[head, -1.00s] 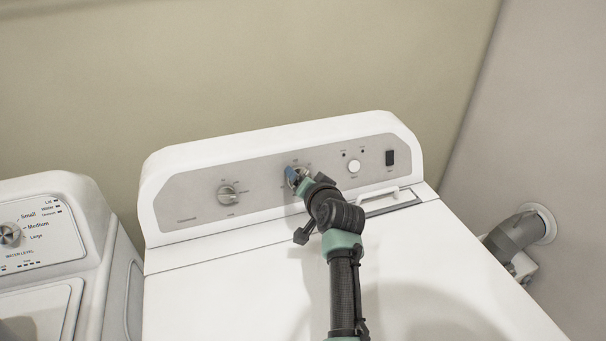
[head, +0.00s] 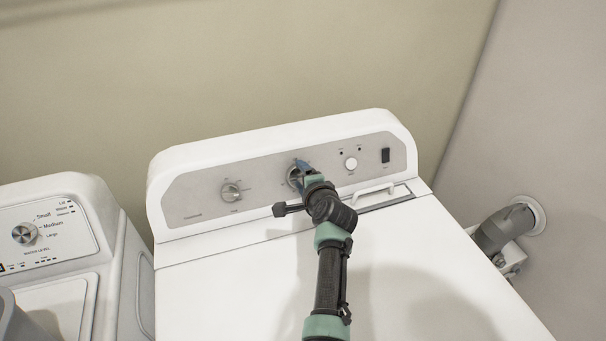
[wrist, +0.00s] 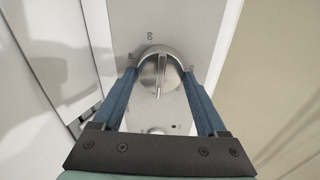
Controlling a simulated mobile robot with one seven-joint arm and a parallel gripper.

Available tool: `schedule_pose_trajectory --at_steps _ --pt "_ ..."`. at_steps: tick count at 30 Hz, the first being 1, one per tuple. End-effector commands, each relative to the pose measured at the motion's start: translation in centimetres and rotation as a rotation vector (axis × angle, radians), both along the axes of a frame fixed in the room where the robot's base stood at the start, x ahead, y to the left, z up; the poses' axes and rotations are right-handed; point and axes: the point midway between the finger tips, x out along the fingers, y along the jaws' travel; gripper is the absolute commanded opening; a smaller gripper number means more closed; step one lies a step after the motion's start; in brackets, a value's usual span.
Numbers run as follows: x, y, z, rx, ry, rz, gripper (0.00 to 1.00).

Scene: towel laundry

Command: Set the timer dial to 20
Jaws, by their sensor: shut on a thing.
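The timer dial (wrist: 160,72) is a round silver knob with a raised ridge, on the grey panel of the white dryer. In the wrist view my gripper (wrist: 160,82) has its two blue fingers on either side of the knob, shut on it. Printed marks show around the dial, too small to read surely. In the head view my gripper (head: 300,169) is at the middle of the panel and covers much of the dial (head: 293,178).
A grey vent pipe (head: 500,230) is at the right.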

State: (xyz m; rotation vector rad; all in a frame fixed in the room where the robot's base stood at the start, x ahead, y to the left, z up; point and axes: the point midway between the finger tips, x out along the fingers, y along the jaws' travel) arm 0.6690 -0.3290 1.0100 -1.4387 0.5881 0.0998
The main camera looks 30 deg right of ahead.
Motion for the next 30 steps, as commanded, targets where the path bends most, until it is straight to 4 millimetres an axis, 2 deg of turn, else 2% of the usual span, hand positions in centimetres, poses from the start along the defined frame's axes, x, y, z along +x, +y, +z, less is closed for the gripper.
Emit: schedule_pose_trajectory --at_steps 9,24,25,29,30 --pt "-0.04 0.05 -0.06 0.098 -0.024 -0.047 0.2" --pt "-0.03 0.05 -0.14 0.114 -0.028 -0.055 0.2" --pt "-0.04 0.04 -0.14 0.114 -0.028 -0.055 0.77" --pt "-0.04 0.04 -0.12 0.113 -0.027 -0.055 1.0" --pt "-0.04 0.03 -0.11 0.113 -0.027 -0.055 1.0"
